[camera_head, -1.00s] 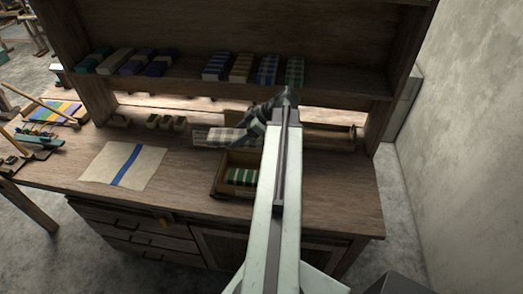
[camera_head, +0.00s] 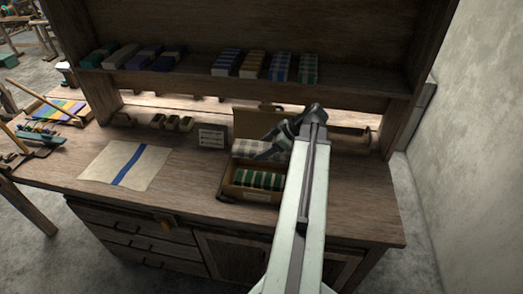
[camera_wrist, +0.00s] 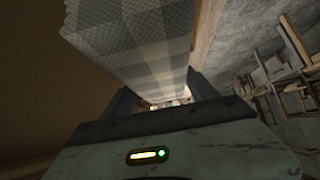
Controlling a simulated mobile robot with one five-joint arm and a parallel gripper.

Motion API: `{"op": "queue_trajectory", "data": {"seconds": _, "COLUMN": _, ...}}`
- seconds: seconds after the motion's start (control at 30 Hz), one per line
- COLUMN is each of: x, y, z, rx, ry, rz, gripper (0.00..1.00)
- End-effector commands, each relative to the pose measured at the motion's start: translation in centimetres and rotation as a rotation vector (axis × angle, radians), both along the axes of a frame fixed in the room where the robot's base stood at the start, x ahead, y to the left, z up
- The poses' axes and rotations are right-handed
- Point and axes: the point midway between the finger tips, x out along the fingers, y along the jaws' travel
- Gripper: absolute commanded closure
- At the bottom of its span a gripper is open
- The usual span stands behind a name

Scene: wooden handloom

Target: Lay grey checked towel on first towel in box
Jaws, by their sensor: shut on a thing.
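The grey checked towel (camera_head: 256,149) is held in my gripper (camera_head: 277,142), over or just behind the back edge of the box. In the wrist view the towel (camera_wrist: 146,42) fills the space between the two fingers. The open wooden box (camera_head: 247,197) stands on the bench and holds the first towel (camera_head: 258,180), green, dark and white striped. The grey towel hides the back rim of the box. I cannot tell its exact height above the box. My arm covers the area just right of the box.
A small lettered card (camera_head: 212,137) stands left of the box. A cream cloth with a blue stripe (camera_head: 125,164) lies on the left of the bench. Folded towels (camera_head: 253,65) sit on the shelf above. A brown panel (camera_head: 250,119) rises behind the box.

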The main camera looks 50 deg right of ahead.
Motion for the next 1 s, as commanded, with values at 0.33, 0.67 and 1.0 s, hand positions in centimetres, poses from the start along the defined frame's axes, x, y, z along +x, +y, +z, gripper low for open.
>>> {"op": "queue_trajectory", "data": {"seconds": 0.33, "x": 0.1, "y": 0.1, "z": -5.6, "rx": 0.000, "ry": 0.000, "rz": 0.001, "gripper": 0.77}}
{"op": "queue_trajectory", "data": {"seconds": 0.67, "x": 0.1, "y": 0.1, "z": -10.1, "rx": 0.000, "ry": 0.000, "rz": 0.003, "gripper": 0.77}}
{"op": "queue_trajectory", "data": {"seconds": 1.0, "x": 0.1, "y": 0.1, "z": -10.9, "rx": 0.000, "ry": 0.000, "rz": 0.003, "gripper": 0.77}}
